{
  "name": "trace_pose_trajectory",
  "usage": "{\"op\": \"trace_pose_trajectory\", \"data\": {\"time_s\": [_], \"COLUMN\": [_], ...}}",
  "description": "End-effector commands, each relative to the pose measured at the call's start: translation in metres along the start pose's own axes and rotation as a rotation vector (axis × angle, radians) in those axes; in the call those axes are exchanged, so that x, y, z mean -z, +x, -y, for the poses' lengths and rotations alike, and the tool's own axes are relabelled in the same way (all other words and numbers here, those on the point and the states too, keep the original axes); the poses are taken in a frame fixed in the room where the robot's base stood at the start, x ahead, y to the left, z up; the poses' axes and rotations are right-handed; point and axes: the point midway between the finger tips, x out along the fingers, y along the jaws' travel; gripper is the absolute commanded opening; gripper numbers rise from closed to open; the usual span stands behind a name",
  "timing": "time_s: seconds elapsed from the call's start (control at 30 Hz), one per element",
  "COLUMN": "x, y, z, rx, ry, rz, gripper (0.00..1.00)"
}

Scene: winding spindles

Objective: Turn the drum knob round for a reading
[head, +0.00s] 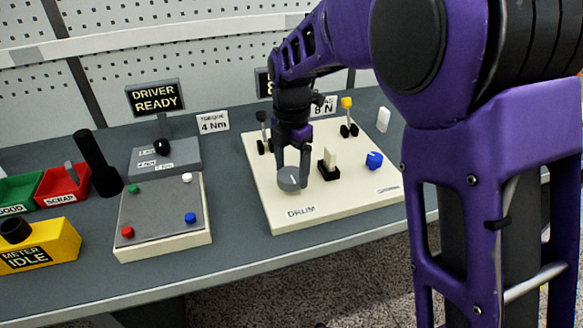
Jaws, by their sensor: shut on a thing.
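The drum knob (289,180) is a grey round knob on a cream board (345,206), just behind the "DRUM" label (301,211). My gripper (292,172) points down from above, with its fingers on either side of the knob, and is shut on it. The fingers and wrist hide part of the knob's top and back. Any mark on the knob is too small to tell.
A blue knob (374,160) and a black block with a cream top (329,163) stand right of the drum knob. A yellow-tipped post (348,118) is behind. Left are a grey-topped box (161,214), a yellow meter reading "IDLE" (40,248) and a "DRIVER READY" display (155,97).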

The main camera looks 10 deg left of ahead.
Motion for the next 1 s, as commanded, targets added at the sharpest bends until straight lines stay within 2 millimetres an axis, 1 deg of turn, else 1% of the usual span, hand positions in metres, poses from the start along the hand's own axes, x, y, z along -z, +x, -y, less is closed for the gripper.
{"op": "trace_pose_trajectory", "data": {"time_s": [0.03,0.07,0.27,0.47,0.67,1.0], "x": [0.0000,0.0000,-0.0001,-0.0002,-0.0002,-0.0002], "y": [-0.0003,-0.0003,-0.0009,-0.0020,-0.0027,-0.0028], "z": [0.0000,0.0000,0.0000,0.0001,0.0007,0.0011], "rx": [0.000,0.000,0.000,0.000,0.001,0.000], "ry": [0.000,0.000,0.015,0.090,0.235,0.556], "rz": [0.000,0.000,0.000,-0.001,0.000,0.000], "gripper": [0.24,0.22,0.22,0.22,0.22,0.22]}}
